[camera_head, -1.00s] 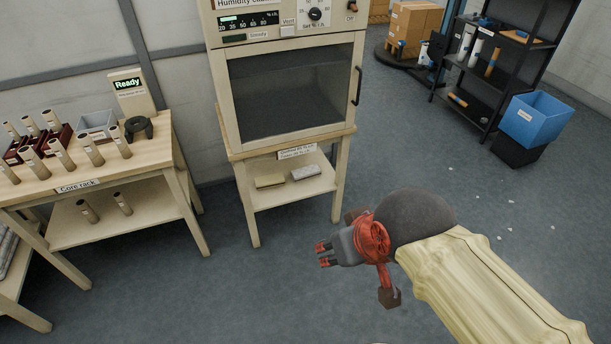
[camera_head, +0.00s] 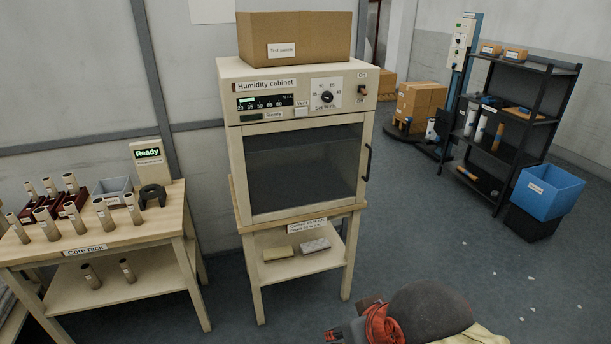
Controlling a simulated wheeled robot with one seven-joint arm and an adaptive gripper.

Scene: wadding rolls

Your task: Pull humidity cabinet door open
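The humidity cabinet (camera_head: 228,88) stands on a wooden stand in the middle of the view. Its glass-fronted door (camera_head: 303,167) looks closed. A dark vertical handle (camera_head: 367,162) is on the door's right edge. The control panel above the door has a dial and a switch. My gripper (camera_head: 330,338) shows only partly at the bottom edge, in front of the stand and well below the handle, apart from the cabinet. Its fingertips are mostly cut off by the frame, so I cannot tell their opening.
The core rack table (camera_head: 150,228) with several tubes stands at the left. A cardboard box (camera_head: 295,38) sits on the cabinet. A black shelf (camera_head: 530,68) and blue bin (camera_head: 547,192) are at the right. The floor right of the stand is mostly clear.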

